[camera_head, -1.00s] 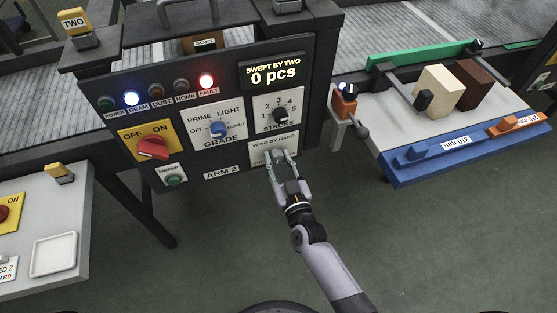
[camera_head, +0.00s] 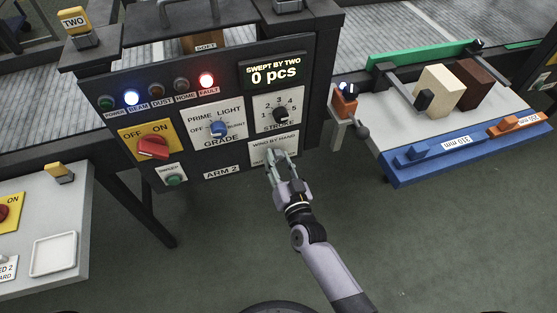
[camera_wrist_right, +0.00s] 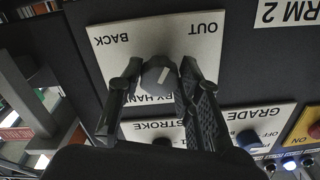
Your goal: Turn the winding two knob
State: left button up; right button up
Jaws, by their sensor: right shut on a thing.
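The winding knob (camera_wrist_right: 158,76) is a grey round knob with a pale pointer mark, on a white plate (camera_wrist_right: 205,42) marked BACK, OUT and BY HAND. In the head view the plate (camera_head: 288,146) reads WIND BY HAND, at the lower right of the dark panel, and my gripper hides the knob. My right gripper (camera_head: 274,157) is at that plate. In the right wrist view the two fingers (camera_wrist_right: 158,82) stand on either side of the knob, shut on it. My left gripper is not in view.
The panel also carries a red OFF/ON switch (camera_head: 152,147), a blue GRADE knob (camera_head: 218,129), a black STROKE knob (camera_head: 280,114) and a green SWEEP button (camera_head: 174,180). An orange clamp (camera_head: 344,103) and a blue-edged table (camera_head: 400,174) stand to the right.

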jog(key=m, duration=0.4)
jog(key=shift+m, duration=0.3)
dwell(0.3)
jog(key=o, duration=1.1)
jog(key=shift+s, duration=0.1)
jog(key=v, duration=1.2)
